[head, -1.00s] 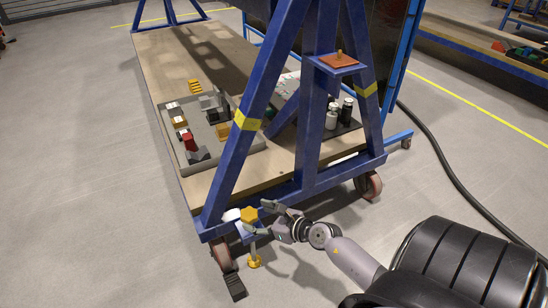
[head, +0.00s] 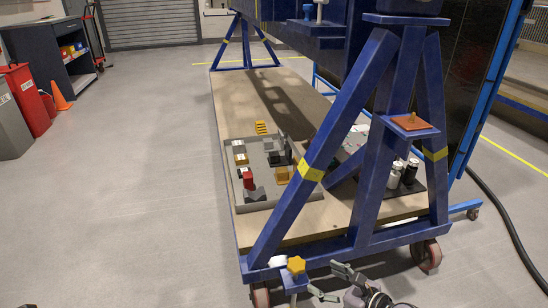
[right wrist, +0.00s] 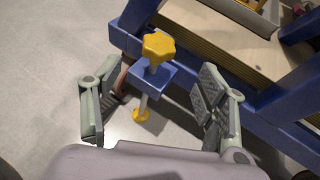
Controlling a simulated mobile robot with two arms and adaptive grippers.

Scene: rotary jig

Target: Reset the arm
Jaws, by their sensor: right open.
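My right gripper (head: 325,281) is at the bottom of the head view, just right of a yellow star-shaped knob (head: 296,265) at the foot of the blue jig frame (head: 318,160). In the right wrist view my right gripper (right wrist: 160,75) is open and empty, its fingers spread wide on either side of the knob (right wrist: 158,47). The knob tops a screw through a blue bracket (right wrist: 153,76), with a yellow foot (right wrist: 141,115) below. No contact shows. My left gripper is out of view.
The frame stands on castors around a wooden deck (head: 238,108) with a grey parts tray (head: 278,192) and bottles (head: 405,173). An orange cone (head: 60,97), a red bin (head: 28,100) and a dark cabinet (head: 52,60) stand far left. The floor left of the jig is clear.

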